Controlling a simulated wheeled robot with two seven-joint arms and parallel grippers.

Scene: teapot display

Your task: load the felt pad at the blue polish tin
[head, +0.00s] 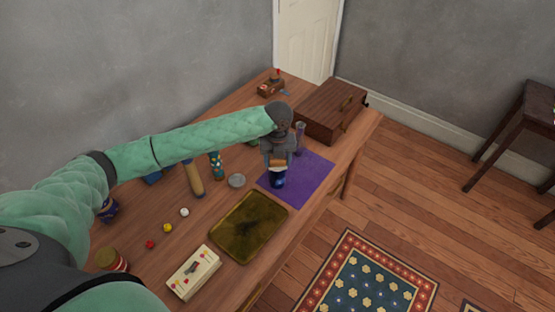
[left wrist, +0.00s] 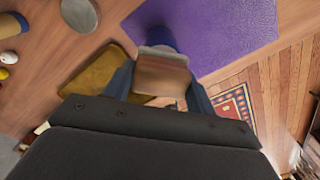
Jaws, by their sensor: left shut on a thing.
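My left gripper (head: 279,168) is over the front left part of the purple cloth (head: 313,172), pointing down. It is shut on a tan block (left wrist: 162,75), which looks like the felt pad. The round blue polish tin (head: 279,182) is directly beneath the block at the cloth's edge. In the left wrist view, a blue rim of the tin (left wrist: 160,36) shows just beyond the block. The block hides most of the tin, and I cannot tell whether the two touch. My right gripper is out of view.
A brass tray (head: 248,228) lies in front of the cloth. A grey disc (head: 236,181) and a wooden-handled tool (head: 194,179) lie to the left. A wooden case (head: 331,110) stands behind. Small balls and a cream box (head: 194,272) are at the front left.

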